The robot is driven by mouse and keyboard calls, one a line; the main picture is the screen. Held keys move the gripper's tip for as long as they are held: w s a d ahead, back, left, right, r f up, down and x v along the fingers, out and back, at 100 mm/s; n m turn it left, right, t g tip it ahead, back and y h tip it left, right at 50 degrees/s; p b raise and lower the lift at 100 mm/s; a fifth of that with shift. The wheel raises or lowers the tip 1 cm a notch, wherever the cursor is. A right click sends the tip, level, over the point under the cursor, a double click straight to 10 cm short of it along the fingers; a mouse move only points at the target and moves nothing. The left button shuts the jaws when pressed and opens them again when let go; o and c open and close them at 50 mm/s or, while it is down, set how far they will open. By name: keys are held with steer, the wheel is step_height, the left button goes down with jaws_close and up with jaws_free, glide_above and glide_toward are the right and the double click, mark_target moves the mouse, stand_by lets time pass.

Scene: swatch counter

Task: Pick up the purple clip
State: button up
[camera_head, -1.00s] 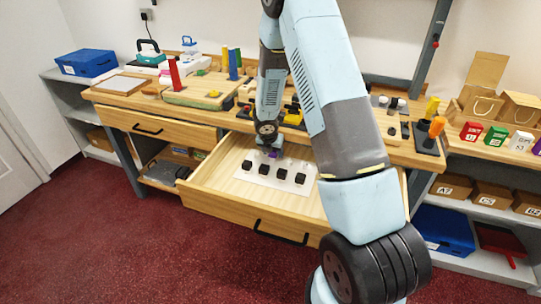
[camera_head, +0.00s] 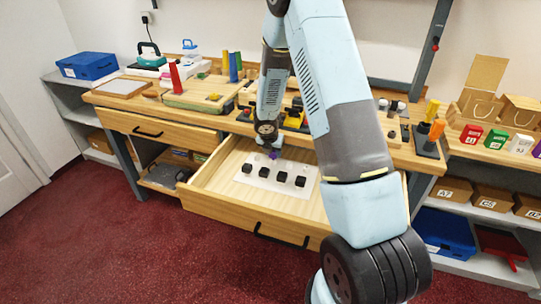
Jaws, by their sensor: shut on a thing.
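The purple clip (camera_head: 274,155) shows as a small purple spot at the tip of my gripper (camera_head: 271,148). My gripper points down over the open drawer (camera_head: 211,168) and is shut on the clip. The fingers are small and partly hidden by my wrist. The clip is just behind a white board (camera_head: 304,173) lying in the drawer. I cannot tell how far it is above the board or the drawer floor.
Several black blocks (camera_head: 281,176) stand in a row on the white board. The drawer walls surround my gripper. The worktop behind holds a red upright piece (camera_head: 175,75), a blue one (camera_head: 233,68) and an orange one (camera_head: 437,130). My arm hides the drawer's right part.

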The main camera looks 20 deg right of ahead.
steer(key=shift+r, duration=0.8)
steer(key=shift+a+f, duration=0.1)
steer(key=shift+f, duration=0.05)
steer(key=shift+s, duration=0.1)
steer(key=shift+s+a+t+h, duration=0.2)
steer(key=shift+t+h, duration=0.1)
steer(key=shift+t, duration=0.1)
steer(key=shift+s+t, duration=0.1)
steer(key=shift+t, duration=0.2)
steer(key=shift+s+h, duration=0.1)
steer(key=shift+h, duration=0.2)
